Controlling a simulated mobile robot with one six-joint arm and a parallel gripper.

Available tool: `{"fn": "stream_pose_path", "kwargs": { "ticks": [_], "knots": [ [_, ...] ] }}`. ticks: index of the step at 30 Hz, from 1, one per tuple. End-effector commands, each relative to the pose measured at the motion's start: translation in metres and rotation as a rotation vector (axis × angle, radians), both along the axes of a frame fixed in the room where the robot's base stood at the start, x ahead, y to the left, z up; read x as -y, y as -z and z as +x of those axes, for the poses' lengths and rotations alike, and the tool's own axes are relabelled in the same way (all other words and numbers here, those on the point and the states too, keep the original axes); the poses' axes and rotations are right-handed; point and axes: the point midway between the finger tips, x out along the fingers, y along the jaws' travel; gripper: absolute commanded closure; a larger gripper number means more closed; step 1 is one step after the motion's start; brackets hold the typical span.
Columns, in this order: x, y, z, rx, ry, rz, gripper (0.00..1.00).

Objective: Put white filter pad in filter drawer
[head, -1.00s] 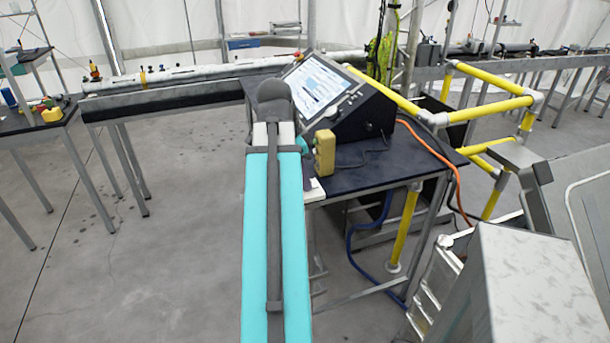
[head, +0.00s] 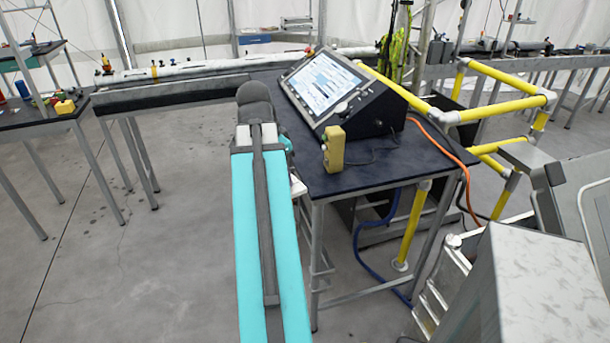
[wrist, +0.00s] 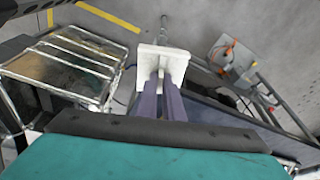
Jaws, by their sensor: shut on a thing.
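My gripper (wrist: 161,84) shows in the wrist view as two purple fingers, shut on the white filter pad (wrist: 163,60). The pad is a small white piece with an open notch facing me, held clear of surfaces above the grey floor. In the head view, a white bit that looks like the pad (head: 299,186) peeks out right of my teal arm, beside the left edge of the dark table. My fingers are hidden behind the arm there. I cannot make out a filter drawer in either view.
The dark table (head: 385,172) bears a black console with a lit screen (head: 322,84) and a yellow box (head: 334,149). Yellow rails (head: 500,111) stand to the right, with a grey box (head: 545,285) in front. Open floor (head: 150,260) lies left.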

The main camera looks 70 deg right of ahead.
Motion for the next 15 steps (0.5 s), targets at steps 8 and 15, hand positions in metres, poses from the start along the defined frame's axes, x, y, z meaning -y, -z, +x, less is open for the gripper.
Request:
{"fn": "stream_pose_path", "kwargs": {
  "ticks": [8,15],
  "knots": [
    [-0.033,0.015,0.079,0.0,-0.329,0.001,1.0],
    [-0.071,0.027,0.143,0.001,-0.611,0.0,1.0]
  ]
}}
